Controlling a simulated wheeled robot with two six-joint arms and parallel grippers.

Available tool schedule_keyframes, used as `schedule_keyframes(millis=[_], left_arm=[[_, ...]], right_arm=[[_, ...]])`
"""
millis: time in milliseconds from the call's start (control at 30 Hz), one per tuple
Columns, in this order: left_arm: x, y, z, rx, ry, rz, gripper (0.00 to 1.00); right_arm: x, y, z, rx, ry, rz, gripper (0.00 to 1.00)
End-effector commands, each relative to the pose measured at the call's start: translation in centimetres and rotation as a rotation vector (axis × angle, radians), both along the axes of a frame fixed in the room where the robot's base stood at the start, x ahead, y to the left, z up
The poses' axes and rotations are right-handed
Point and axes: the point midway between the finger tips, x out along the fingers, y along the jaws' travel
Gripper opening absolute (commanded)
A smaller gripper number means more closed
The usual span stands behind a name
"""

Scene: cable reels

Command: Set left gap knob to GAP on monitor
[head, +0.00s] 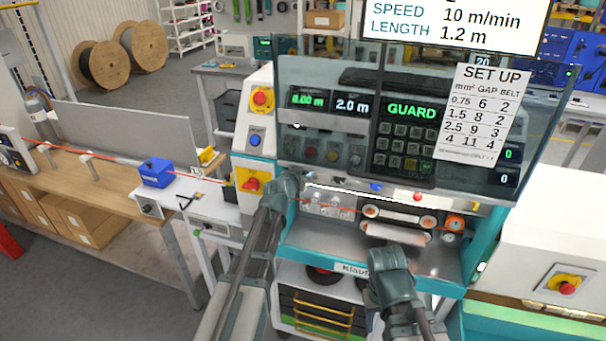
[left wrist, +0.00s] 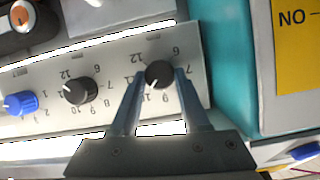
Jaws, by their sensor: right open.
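The left gap knob (left wrist: 158,74) is black with a white pointer line, on a pale panel (left wrist: 105,62) with printed numbers. In the left wrist view its numbers are upside down and the pointer slants to the lower left. My left gripper (left wrist: 160,80) has a finger against each side of this knob. In the head view my left gripper (head: 290,187) is at the left end of the knob row. The monitor (head: 455,25) shows 10 m/min and LENGTH 1.2 m; its upper lines are cut off, so GAP is not visible. My right gripper (head: 388,262) is open and empty before the machine.
A second black knob (left wrist: 80,90) and a blue knob (left wrist: 20,103) sit beside it on the panel. Rollers (head: 398,217) with a red cable are to the right. A clear guard (head: 330,75) hangs above. A SET UP sheet (head: 482,110) lists GAP and BELT values.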

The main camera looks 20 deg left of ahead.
Motion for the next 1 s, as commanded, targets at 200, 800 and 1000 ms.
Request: schedule_keyframes(millis=[200, 800, 1000], left_arm=[[0.0, 0.0, 0.0, 0.000, 0.001, 0.000, 0.00], [0.0, 0.3, -0.2, -0.222, 0.006, 0.001, 0.00], [0.0, 0.5, -0.4, -0.411, 0.014, 0.000, 0.00]], right_arm=[[0.0, 0.0, 0.0, 0.000, 0.000, 0.000, 0.45], [0.0, 0.0, -0.4, 0.000, 0.000, 0.001, 0.45], [0.0, 0.0, -1.0, 0.000, 0.000, 0.002, 0.45]])
